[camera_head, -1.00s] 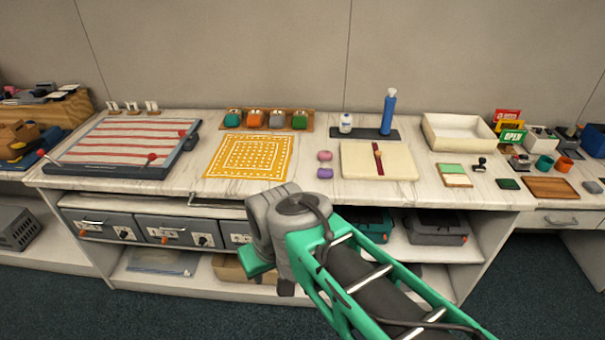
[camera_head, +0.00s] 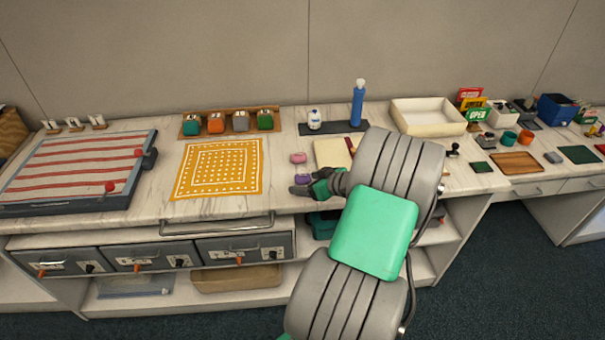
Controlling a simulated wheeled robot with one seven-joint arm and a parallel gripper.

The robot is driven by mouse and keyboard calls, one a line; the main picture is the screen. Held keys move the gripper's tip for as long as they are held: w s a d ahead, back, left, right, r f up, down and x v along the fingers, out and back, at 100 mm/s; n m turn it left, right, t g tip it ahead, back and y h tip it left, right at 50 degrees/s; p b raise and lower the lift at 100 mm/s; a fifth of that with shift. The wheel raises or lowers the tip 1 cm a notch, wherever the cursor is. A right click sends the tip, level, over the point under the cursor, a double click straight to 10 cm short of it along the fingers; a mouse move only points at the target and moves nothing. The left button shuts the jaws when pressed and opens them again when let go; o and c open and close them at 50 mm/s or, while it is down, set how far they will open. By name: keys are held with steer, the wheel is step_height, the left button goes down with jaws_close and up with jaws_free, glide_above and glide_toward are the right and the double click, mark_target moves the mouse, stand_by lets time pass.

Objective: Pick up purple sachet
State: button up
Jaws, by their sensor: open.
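The purple sachet (camera_head: 303,178) is a small rounded thing on the marble counter, to the right of the yellow patterned cloth (camera_head: 217,168). A pink sachet (camera_head: 298,157) lies just behind it. My gripper (camera_head: 301,190) is open at the counter's front part, very close to the purple sachet on its near side. I cannot tell whether the fingers touch it. My arm hides part of the counter to the right of the gripper.
A cream board (camera_head: 331,152) lies to the right, partly hidden by my arm. A cream bin (camera_head: 428,130) is at back right. Drawers (camera_head: 139,257) sit under the counter.

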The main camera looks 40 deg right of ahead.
mark_target(303, 176)
steer(key=s+d, duration=0.1)
steer(key=d, duration=0.2)
steer(key=shift+s+f+m+t+h, duration=0.1)
steer(key=shift+s+m+t+h, duration=0.2)
steer(key=shift+s+t+h, duration=0.1)
steer(key=shift+w+d+f, duration=0.15)
steer(key=shift+d, duration=0.15)
steer(key=x, duration=0.2)
steer(key=p+x, duration=0.1)
steer(key=x, duration=0.2)
steer(key=p+x, duration=0.1)
steer(key=x, duration=0.1)
steer(key=shift+w+d, duration=0.1)
steer(key=shift+w, duration=0.2)
steer(key=shift+c, duration=0.5)
steer(key=c, duration=1.3)
steer(key=shift+r, duration=0.25)
